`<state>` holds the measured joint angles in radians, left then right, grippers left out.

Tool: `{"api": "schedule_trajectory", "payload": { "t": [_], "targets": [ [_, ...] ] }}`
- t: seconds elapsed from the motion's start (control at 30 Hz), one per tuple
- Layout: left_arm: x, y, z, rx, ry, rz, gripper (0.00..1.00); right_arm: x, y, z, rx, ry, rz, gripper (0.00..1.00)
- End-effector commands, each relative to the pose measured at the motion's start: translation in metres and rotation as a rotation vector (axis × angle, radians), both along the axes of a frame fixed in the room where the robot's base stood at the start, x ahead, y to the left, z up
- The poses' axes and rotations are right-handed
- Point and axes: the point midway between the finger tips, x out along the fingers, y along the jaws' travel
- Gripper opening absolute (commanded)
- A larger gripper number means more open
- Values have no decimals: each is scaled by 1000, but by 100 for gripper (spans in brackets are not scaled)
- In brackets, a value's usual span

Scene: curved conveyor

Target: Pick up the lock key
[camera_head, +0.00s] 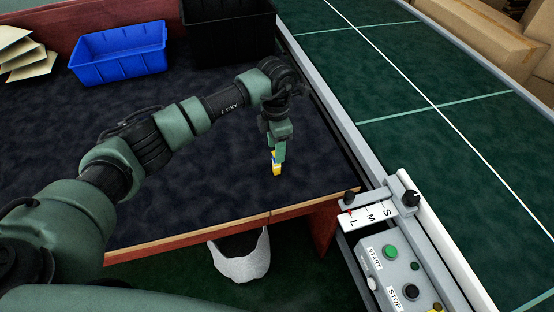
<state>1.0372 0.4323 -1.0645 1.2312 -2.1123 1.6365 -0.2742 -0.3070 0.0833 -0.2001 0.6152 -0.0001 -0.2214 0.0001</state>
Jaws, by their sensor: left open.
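My left arm comes in from the left, and its gripper (279,150) points down over the dark tabletop near the front right corner. The gripper is open. A small yellow thing with a bit of blue (277,168) shows right at its fingertips; it may be the lock key, but it is too small and too covered to be sure. I cannot tell whether the fingers touch it. My right gripper is not in view.
The dark table (190,190) is mostly clear. A blue bin (120,60) and a black bin (225,35) stand at the back. A green conveyor (440,130) runs along the right, with a START/STOP control box (400,275) at its near end. A white bag-lined bin (240,265) sits below the table edge.

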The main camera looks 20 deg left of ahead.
Motion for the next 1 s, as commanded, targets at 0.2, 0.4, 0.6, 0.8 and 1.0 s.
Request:
{"api": "schedule_trajectory", "payload": {
  "t": [0.2,0.4,0.6,0.8,1.0],
  "targets": [
    [0,0,-25,-2,2,1,45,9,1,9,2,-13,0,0],
    [0,0,-28,-2,0,0,45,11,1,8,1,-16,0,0],
    [0,0,-28,-2,0,0,4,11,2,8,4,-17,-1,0],
    [0,0,-27,-3,-1,0,0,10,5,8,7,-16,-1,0],
    [1,0,-25,-3,-1,0,0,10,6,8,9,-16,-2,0]
  ]
}}
